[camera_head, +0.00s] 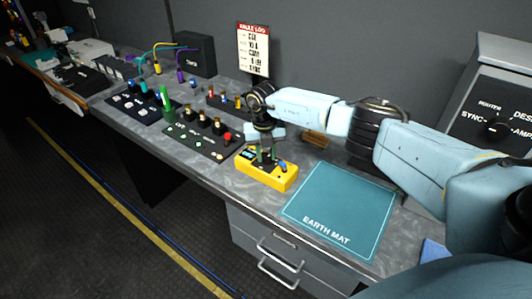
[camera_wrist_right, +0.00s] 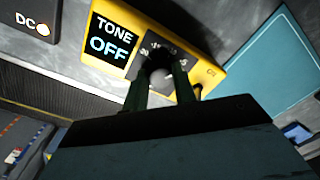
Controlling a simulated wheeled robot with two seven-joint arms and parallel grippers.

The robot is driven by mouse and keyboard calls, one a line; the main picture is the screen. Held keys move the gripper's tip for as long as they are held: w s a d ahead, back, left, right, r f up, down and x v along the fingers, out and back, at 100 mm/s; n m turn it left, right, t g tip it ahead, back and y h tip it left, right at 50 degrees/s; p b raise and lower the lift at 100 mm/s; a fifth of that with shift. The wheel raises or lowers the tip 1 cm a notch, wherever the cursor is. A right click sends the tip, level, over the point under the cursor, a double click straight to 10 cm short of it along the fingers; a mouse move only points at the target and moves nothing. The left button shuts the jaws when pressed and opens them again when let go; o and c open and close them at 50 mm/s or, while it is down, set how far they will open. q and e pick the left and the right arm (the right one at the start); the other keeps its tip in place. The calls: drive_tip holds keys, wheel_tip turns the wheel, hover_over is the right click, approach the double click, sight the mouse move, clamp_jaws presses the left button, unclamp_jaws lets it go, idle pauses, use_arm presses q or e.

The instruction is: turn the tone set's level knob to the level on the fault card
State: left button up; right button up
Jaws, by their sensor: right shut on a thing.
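The yellow tone set (camera_head: 258,177) sits on the bench near its front edge; in the wrist view its yellow body (camera_wrist_right: 208,48) fills the upper middle. Its display (camera_wrist_right: 110,42) reads "TONE OFF". The dark level knob (camera_wrist_right: 158,66) stands on a black dial plate with small white marks, partly hidden by my fingers. My right gripper (camera_head: 265,157) reaches down over the tone set, its two fingers (camera_wrist_right: 160,82) shut on the knob's sides. The knob's pointer cannot be made out. The fault card (camera_head: 253,50), headed "FAULT LOG", stands at the back; its lines are too small to read surely. My left gripper is out of view.
A teal earth mat (camera_head: 340,210) lies right of the tone set. Black panels with knobs and buttons (camera_head: 196,137) lie to its left. A brown block (camera_head: 315,139) is behind. A router panel (camera_head: 490,110) stands at the right. A drawer (camera_head: 270,245) is below the bench.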

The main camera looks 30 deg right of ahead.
sight(264, 156)
drive_tip(key=o, duration=1)
wheel_tip(264, 156, up, 13)
drive_tip(key=shift+a+r, duration=0.2)
drive_tip(key=shift+a, duration=0.05)
drive_tip(key=shift+w, duration=0.1)
